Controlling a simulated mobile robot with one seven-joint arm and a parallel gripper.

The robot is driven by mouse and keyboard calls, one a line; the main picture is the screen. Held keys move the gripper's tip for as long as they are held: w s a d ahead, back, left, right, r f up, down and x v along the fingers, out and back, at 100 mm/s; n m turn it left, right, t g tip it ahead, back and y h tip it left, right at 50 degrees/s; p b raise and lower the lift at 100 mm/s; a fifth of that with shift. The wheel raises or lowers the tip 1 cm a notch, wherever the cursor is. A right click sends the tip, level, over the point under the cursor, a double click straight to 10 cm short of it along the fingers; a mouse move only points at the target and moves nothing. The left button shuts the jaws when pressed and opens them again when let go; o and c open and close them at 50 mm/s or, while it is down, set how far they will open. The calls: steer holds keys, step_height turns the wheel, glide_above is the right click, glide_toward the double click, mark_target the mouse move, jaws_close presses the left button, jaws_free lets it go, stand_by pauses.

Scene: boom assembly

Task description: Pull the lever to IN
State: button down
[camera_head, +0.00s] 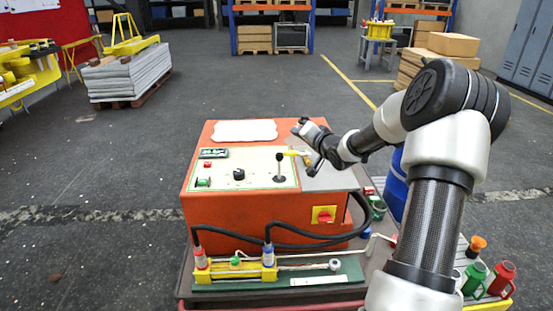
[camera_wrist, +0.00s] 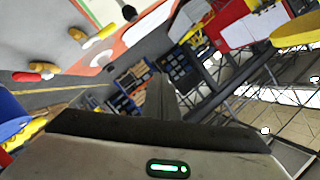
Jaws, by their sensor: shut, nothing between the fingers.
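The lever (camera_head: 280,166) stands on the pale panel (camera_head: 250,176) on top of the orange control box (camera_head: 262,213). It has a black knob and a dark round base, and looks roughly upright. My gripper (camera_head: 306,157) is just right of the lever, low over the box top. A small yellow piece (camera_head: 293,153) shows between them, and I cannot tell what it belongs to. My gripper is shut and empty. Whether it touches the lever is too small to tell. The wrist view shows a dark rounded knob (camera_wrist: 129,13) at its top edge. Any IN marking is unreadable.
The panel also carries a black knob (camera_head: 239,174), a green button (camera_head: 203,182) and a small display (camera_head: 214,153). A red switch on a yellow plate (camera_head: 324,215) is on the box front. Black hoses (camera_head: 300,238) run below. Bottles (camera_head: 475,278) stand at right.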

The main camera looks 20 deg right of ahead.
steer(key=s+d+f+m+t+b, duration=0.1)
steer(key=s+d+f+m+b, duration=0.25)
steer(key=f, duration=0.75)
glide_above(279, 167)
steer(key=s+d, duration=0.3)
steer(key=d, duration=0.1)
steer(key=shift+w+a+f+m+b, duration=0.15)
steer(key=shift+f+m+b, duration=0.1)
steer(key=shift+f, duration=0.4)
steer(key=shift+a+f+m+b, duration=0.1)
steer(key=shift+f+m+b, duration=0.1)
steer(key=shift+f, duration=0.4)
